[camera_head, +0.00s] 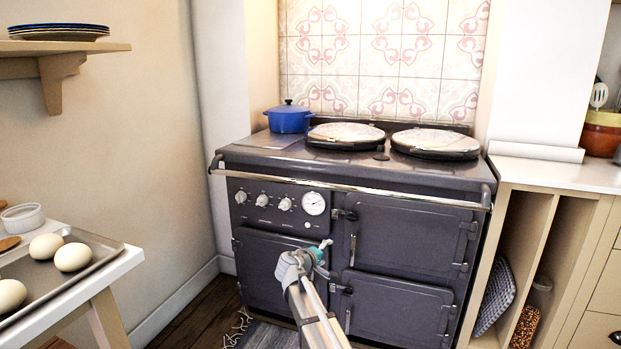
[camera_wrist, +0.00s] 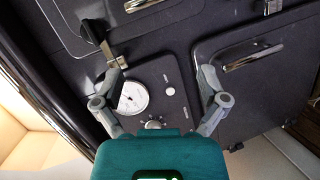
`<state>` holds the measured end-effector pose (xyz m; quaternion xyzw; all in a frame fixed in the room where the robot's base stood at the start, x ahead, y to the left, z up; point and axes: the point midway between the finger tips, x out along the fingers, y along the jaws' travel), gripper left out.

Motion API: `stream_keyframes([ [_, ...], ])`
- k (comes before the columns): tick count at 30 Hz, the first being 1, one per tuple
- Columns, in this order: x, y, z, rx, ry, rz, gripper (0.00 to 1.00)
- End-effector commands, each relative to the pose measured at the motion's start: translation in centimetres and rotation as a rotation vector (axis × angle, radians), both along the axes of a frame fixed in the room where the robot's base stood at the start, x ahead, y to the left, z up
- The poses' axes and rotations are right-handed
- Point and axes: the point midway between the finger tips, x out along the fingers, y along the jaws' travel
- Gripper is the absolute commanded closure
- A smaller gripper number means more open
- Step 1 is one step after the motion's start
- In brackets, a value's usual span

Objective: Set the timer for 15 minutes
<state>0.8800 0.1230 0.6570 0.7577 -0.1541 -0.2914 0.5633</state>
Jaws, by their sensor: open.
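The dark range cooker (camera_head: 413,238) has a control panel on its front left. On the panel are a white round dial (camera_head: 314,203) with a face like a clock or gauge and three pale knobs (camera_head: 262,200) to its left. I cannot tell for certain which is the timer. In the wrist view the white dial (camera_wrist: 133,96) shows near the left finger, with a knob (camera_wrist: 153,124) beside it, partly above my gripper's teal body. My gripper (camera_wrist: 163,74) is open and empty, its fingers spread in front of the panel. In the head view my gripper (camera_head: 325,244) is below the dial.
A chrome rail (camera_head: 350,187) runs across the cooker front above the panel. Door latches (camera_head: 344,214) stick out right of the dial. A blue pot (camera_head: 289,118) stands on top. A table with a tray (camera_head: 97,245) of eggs is at left; cabinets (camera_head: 590,262) are at right.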

Motion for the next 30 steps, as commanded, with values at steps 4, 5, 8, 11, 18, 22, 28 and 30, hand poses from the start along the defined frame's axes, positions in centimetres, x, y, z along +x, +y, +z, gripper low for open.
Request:
stream_keyframes([
  [4,-5.0,-5.3,-2.7,0.16,0.087,-0.13,0.07],
  [5,-5.9,-6.1,-3.2,0.192,0.106,-0.154,0.07],
  [8,-9.1,-8.6,-5.0,0.301,0.17,-0.234,0.07],
  [11,-12.5,-10.5,-6.8,0.41,0.237,-0.31,0.07],
  [18,-21.0,-13.1,-10.1,0.673,0.408,-0.469,0.07],
  [22,-25.2,-13.5,-11.3,0.808,0.501,-0.535,0.07],
  [28,-29.6,-13.1,-12.1,0.951,0.605,-0.591,0.07],
  [30,-30.7,-12.9,-12.2,0.99,0.632,-0.603,0.07],
])
